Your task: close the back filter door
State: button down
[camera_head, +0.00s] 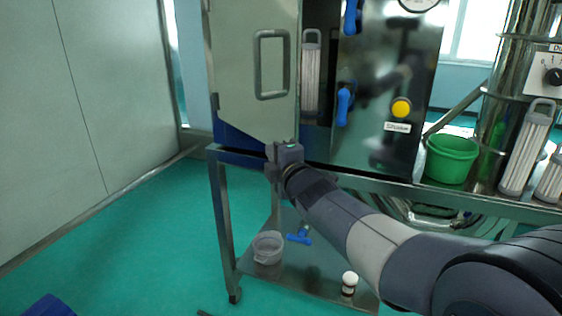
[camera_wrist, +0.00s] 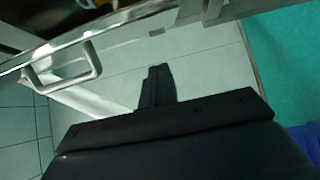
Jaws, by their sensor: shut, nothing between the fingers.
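The filter door (camera_head: 225,60) is a pale grey panel, standing open at the left of the steel cabinet (camera_head: 385,130) in the head view. It has a rectangular bar handle (camera_head: 259,68). A white pleated filter (camera_head: 311,85) stands in the dark opening beside the door. My gripper (camera_head: 278,165) is by the door's lower right corner, below the handle; I cannot tell whether it touches the door. In the wrist view its dark fingers (camera_wrist: 155,88) are shut together and empty. A metal bar handle (camera_wrist: 95,68) shows at left there, apart from the fingers.
Blue latch handles (camera_head: 344,106) and a yellow button (camera_head: 401,108) are on the cabinet front. A green bucket (camera_head: 452,160) and spare filters (camera_head: 525,150) stand at right. A clear cup (camera_head: 267,248) is on the lower shelf. The floor (camera_head: 130,240) at left is mostly clear.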

jog(key=shift+w+d+p, duration=0.35)
jog(key=shift+w+d, duration=0.25)
jog(key=shift+d, duration=0.25)
jog(key=shift+w+d+p, duration=0.3)
jog(key=shift+w+d, duration=0.25)
jog(key=shift+d, duration=0.25)
jog(key=w+d+p, duration=0.7)
jog(key=w+d, duration=0.4)
jog(key=w, duration=0.1)
jog(key=shift+w, duration=0.35)
